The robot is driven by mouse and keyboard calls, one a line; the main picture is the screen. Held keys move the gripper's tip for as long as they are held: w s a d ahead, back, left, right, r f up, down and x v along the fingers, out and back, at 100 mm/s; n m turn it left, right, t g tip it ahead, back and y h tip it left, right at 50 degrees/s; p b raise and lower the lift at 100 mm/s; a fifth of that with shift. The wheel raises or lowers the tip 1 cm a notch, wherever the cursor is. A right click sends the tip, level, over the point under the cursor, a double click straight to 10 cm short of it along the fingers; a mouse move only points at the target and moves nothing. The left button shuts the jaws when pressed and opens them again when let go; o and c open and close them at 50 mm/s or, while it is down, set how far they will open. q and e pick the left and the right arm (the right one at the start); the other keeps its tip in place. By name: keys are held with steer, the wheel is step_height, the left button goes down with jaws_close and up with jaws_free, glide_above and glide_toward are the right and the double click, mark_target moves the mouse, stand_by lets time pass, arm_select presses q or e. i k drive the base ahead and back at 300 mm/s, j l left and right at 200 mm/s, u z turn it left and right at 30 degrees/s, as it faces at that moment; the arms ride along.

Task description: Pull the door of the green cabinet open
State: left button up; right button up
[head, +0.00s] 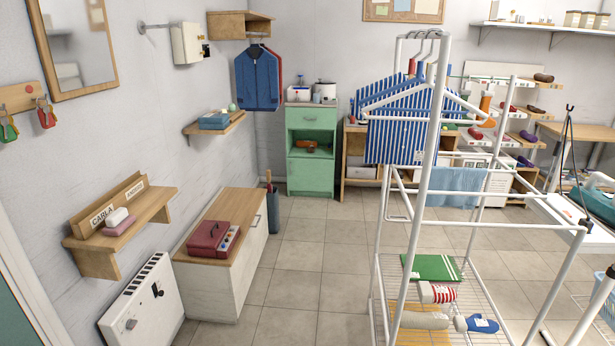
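The green cabinet (335,150) stands against the back wall, left of the middle in the head view. It has a drawer at the top, an open compartment in the middle and a door (311,177) at the bottom. The door looks flush with the cabinet front, so it appears shut. Reddish-brown items (306,145) sit in the open compartment. A white pot and small things stand on top. Neither of my grippers shows in this view.
A white rack (430,170) with hangers and cloths fills the right foreground. A low white cabinet (228,262) with a wooden top stands along the left wall, with a dark bin (273,212) beyond it. Tiled floor (310,240) in front of the green cabinet is clear.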

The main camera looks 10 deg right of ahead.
mark_target(302, 174)
steer(key=u, duration=0.45)
steer(key=i+u, duration=0.15)
steer(key=u, duration=0.3)
steer(key=l+u, duration=0.1)
steer(key=u, duration=0.35)
steer(key=i+u, duration=0.1)
steer(key=u, duration=0.3)
steer(key=l+u, duration=0.15)
steer(key=u, duration=0.3)
steer(key=l+u, duration=0.1)
steer(key=u, duration=0.35)
steer(key=i+l+u, duration=0.15)
steer(key=l, duration=0.5)
steer(key=l+u, duration=0.2)
steer(key=l, duration=0.4)
steer(key=l+z, duration=0.25)
steer(key=l, duration=0.7)
steer(key=l+z, duration=0.25)
steer(key=l, duration=0.75)
steer(key=l+z, duration=0.25)
steer(key=l, duration=0.75)
steer(key=i, duration=0.05)
